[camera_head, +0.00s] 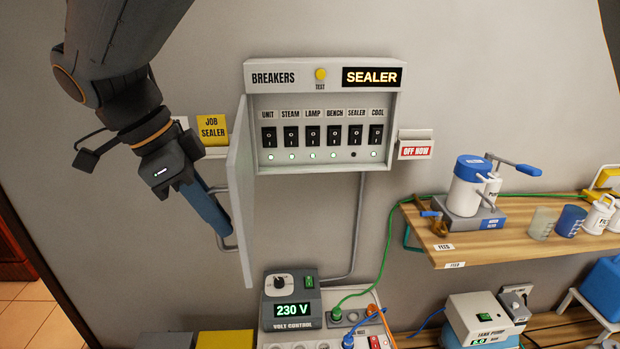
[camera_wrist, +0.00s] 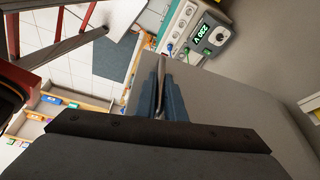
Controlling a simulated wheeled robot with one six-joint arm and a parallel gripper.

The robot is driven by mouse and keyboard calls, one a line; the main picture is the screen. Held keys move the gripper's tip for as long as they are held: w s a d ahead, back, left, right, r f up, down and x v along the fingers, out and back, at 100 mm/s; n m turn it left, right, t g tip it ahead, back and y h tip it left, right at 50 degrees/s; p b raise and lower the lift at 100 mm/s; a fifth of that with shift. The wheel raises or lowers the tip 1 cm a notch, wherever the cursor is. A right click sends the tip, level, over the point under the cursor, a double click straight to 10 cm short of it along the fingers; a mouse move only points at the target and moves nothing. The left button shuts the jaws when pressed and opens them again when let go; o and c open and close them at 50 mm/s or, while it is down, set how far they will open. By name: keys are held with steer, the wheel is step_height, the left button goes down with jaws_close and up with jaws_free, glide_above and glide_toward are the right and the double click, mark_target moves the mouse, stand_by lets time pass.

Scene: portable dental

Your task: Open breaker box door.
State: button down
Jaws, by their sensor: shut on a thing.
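The breaker box (camera_head: 323,165) is on the wall in the head view. Its door (camera_head: 241,195) is hinged on the left and stands swung outward, so the switches show. A grey bar handle (camera_head: 229,246) is on the door's outer face. My gripper (camera_head: 226,226) is left of the door, with its blue fingers shut on the handle. In the wrist view the fingers (camera_wrist: 161,100) close around the thin handle, and the door's flat grey face (camera_wrist: 215,100) lies beside them.
A volt control unit (camera_head: 291,299) reading 230 V stands below the box. A yellow JOB SEALER note (camera_head: 212,130) is left of the box. A red OFF NOW tag (camera_head: 416,150) is right of it. A wooden shelf (camera_head: 500,245) with cups and a pump is at the right.

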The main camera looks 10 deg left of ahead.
steer(key=shift+s+a, duration=0.15)
steer(key=shift+a, duration=0.1)
steer(key=c, duration=1.8)
jaws_free()
steer(key=shift+c, duration=0.2)
steer(key=b+v, duration=0.2)
steer(key=v, duration=0.6)
